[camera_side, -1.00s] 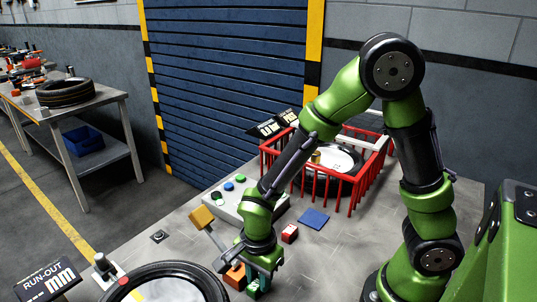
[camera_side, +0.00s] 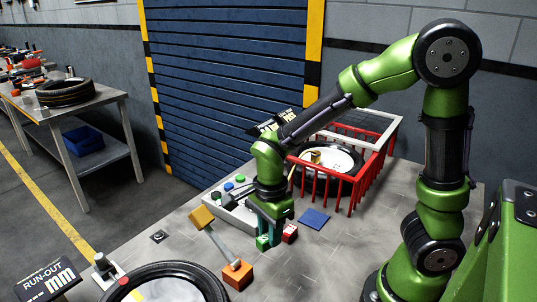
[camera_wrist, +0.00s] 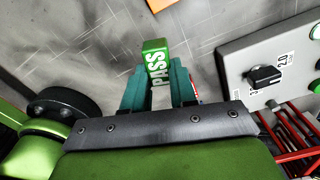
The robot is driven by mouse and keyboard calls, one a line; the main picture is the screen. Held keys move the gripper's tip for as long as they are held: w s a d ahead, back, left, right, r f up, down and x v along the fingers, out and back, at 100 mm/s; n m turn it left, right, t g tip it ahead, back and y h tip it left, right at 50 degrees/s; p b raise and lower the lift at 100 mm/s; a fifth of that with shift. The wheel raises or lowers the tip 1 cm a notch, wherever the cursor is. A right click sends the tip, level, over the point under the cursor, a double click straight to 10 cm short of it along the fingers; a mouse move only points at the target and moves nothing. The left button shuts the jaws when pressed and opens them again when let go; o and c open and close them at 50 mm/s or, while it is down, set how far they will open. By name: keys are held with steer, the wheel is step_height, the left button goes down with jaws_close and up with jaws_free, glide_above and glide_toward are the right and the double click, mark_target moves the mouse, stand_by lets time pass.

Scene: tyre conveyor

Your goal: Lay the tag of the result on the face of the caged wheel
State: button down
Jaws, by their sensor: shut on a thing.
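My gripper (camera_side: 270,238) is shut on the green PASS tag (camera_side: 262,243), which stands upright between the teal fingers above the bench. The wrist view shows the tag (camera_wrist: 154,60) with white "PASS" lettering, gripped between the fingertips (camera_wrist: 160,88). The caged wheel (camera_side: 345,158) lies flat inside the red cage (camera_side: 357,190), behind and to the right of my gripper. A brass-coloured piece sits at the wheel's middle. A red tag (camera_side: 290,233) is just right of my gripper; its lettering cannot be read.
A control box (camera_side: 228,212) with coloured buttons and a dark knob (camera_wrist: 265,75) stands beside my gripper. An orange block with a handle (camera_side: 238,274), a blue square (camera_side: 314,219) and another wheel (camera_side: 170,268) are on the bench. The red cage bars rise around the caged wheel.

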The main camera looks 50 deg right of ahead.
steer(key=s+d+r+m, duration=0.2)
steer(key=d+m, duration=1.2)
steer(key=d, duration=0.4)
steer(key=s+d+r+m, duration=0.5)
steer(key=d+r+m, duration=0.4)
steer(key=m, duration=0.5)
steer(key=w+d+f+t+h, duration=0.1)
steer(key=w+d+t+h, duration=0.1)
steer(key=w+d, duration=1.25)
steer(key=shift+t, duration=0.3)
steer(key=w+f, duration=0.1)
steer(key=f, duration=0.1)
steer(key=w+f, duration=0.1)
steer(key=f, duration=0.2)
steer(key=w+f, duration=0.1)
steer(key=f, duration=0.1)
steer(key=shift+w+f, duration=0.15)
steer(key=shift+f, duration=0.2)
steer(key=x, duration=0.3)
steer(key=shift+w+d+f, duration=0.1)
steer(key=shift+d, duration=0.05)
steer(key=g+y, duration=0.2)
steer(key=shift+w+d+g, duration=0.3)
steer(key=shift+w+d, duration=0.05)
steer(key=shift+w, duration=0.05)
steer(key=shift+a+f, duration=0.1)
steer(key=shift+f, duration=0.55)
